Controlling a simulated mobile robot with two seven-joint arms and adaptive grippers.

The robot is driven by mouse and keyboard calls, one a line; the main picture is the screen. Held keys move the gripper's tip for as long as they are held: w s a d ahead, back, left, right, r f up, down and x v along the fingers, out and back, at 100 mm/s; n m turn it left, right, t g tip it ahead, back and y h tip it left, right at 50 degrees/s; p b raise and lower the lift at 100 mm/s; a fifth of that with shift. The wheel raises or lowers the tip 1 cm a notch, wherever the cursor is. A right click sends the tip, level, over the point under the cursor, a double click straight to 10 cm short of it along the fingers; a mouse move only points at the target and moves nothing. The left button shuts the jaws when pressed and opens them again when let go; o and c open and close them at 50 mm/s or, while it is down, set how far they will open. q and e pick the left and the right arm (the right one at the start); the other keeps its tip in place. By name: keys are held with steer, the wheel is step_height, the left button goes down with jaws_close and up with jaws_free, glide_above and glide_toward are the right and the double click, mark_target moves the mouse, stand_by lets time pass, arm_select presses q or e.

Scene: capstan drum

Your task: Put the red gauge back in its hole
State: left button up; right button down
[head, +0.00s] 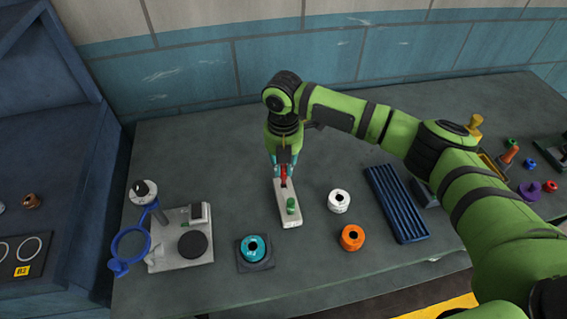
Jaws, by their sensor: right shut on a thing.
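The red gauge (284,171) is between the fingertips of my right gripper (284,165), which is shut on it. It is at the far end of a light grey narrow block (288,221). A green gauge (291,205) stands upright nearer the middle of that block. The red gauge looks upright over the block's far part. I cannot tell whether its lower end is in a hole or just above one, since the fingers and the angle hide it. My left gripper does not show.
A grey stand with a blue ring (158,266) is at the left. A teal spool (252,249), a white ring (339,200) and an orange ring (351,238) stand around the block. A blue slotted rack (397,204) is at the right. The bench behind the block is clear.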

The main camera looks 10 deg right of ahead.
mark_target(283, 174)
steer(key=shift+f, duration=0.5)
steer(key=shift+p, duration=0.4)
stand_by(0.3)
steer(key=shift+f, duration=0.65)
stand_by(0.7)
steer(key=shift+f, duration=0.6)
stand_by(0.7)
steer(key=shift+r+p, duration=0.1)
steer(key=shift+p, duration=0.3)
steer(key=shift+f, duration=0.2)
stand_by(0.7)
steer(key=shift+p, duration=0.35)
